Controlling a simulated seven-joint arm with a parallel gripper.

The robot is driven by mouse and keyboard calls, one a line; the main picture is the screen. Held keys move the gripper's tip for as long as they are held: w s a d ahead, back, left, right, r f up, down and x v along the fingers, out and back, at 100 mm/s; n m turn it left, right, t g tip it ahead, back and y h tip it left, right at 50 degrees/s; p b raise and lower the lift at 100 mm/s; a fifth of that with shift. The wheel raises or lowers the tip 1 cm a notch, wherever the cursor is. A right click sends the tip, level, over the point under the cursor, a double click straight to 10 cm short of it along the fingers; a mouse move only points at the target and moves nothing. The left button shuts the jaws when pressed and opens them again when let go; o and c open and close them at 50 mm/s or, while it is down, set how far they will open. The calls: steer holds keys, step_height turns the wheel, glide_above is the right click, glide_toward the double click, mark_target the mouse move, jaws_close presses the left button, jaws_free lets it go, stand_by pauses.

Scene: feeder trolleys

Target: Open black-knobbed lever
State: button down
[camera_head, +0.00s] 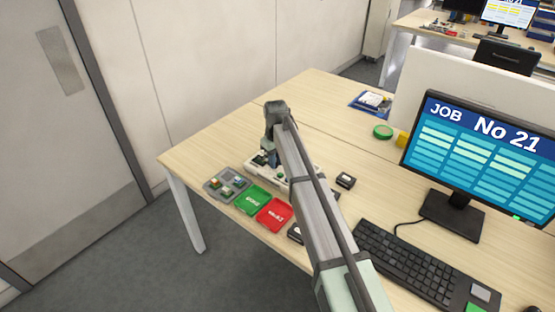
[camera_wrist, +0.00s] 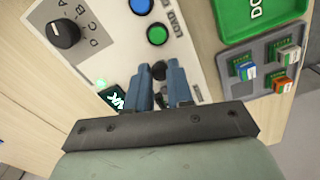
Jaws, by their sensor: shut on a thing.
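In the wrist view the black knob (camera_wrist: 159,70) of the lever shows between the two blue-grey fingers of my gripper (camera_wrist: 161,84). The fingers are shut on it, and they hide the lever's shaft and base. The lever is on a white control panel (camera_wrist: 95,45), and its exact angle cannot be told. In the head view my gripper (camera_head: 266,158) is over the left end of the white panel (camera_head: 298,182), and my arm covers much of the panel.
The panel has a rotary dial (camera_wrist: 64,33), a blue button (camera_wrist: 141,5), a green button (camera_wrist: 157,34) and a lit green lamp (camera_wrist: 102,84). A green tray (camera_head: 253,200), a red tray (camera_head: 274,214) and a grey parts tray (camera_head: 215,190) lie along the desk's front edge. A monitor (camera_head: 480,150) stands right.

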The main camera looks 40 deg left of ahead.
steer(key=m, duration=0.2)
steer(key=s+m, duration=0.1)
steer(key=a+m, duration=0.1)
steer(key=m, duration=0.1)
steer(key=shift+s+a+m, duration=0.1)
steer(key=shift+s+m, duration=0.2)
steer(key=shift+s, duration=0.1)
steer(key=shift+s+a+m, duration=0.15)
steer(key=shift+a+m, duration=0.1)
steer(key=shift+m, duration=0.6)
steer(key=shift+s+a+m, duration=0.15)
steer(key=shift+a+m, duration=0.1)
steer(key=shift+m, duration=0.65)
steer(key=shift+s+a+m, duration=0.15)
steer(key=shift+a+m, duration=0.1)
steer(key=shift+m, duration=0.6)
steer(key=c, duration=1)
jaws_free()
step_height(320, 180, up, 14)
steer(key=shift+f, duration=0.1)
